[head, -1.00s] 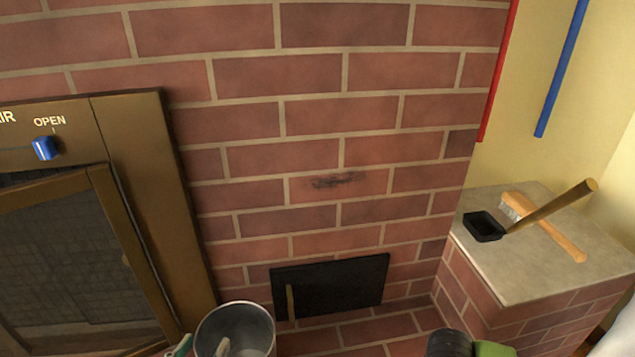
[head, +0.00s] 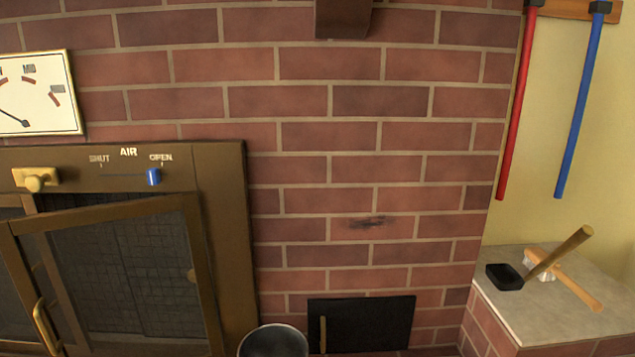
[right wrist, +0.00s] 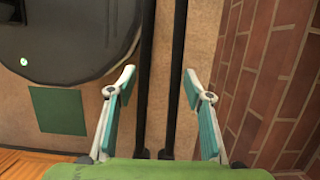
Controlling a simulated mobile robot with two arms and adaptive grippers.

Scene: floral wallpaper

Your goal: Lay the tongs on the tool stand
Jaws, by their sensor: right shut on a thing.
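In the right wrist view, two long black rods (right wrist: 146,75), which look like the legs of the tongs, run between the teal-lined fingers of my right gripper (right wrist: 158,82). The gripper is shut on them; the tongs' far ends are out of the picture. A low brick block with a grey top (head: 510,308), which looks like the tool stand, is at the right of the head view. On it lie a wooden-handled brush (head: 570,282) and a small black-headed tool (head: 505,276) with its handle raised. Neither gripper shows in the head view.
A brown stove with a partly open glass door (head: 105,275) stands at left. A metal bucket (head: 272,343) is at the bottom edge, before a small black hatch (head: 375,323). Red (head: 515,110) and blue (head: 577,115) rods hang on the right wall.

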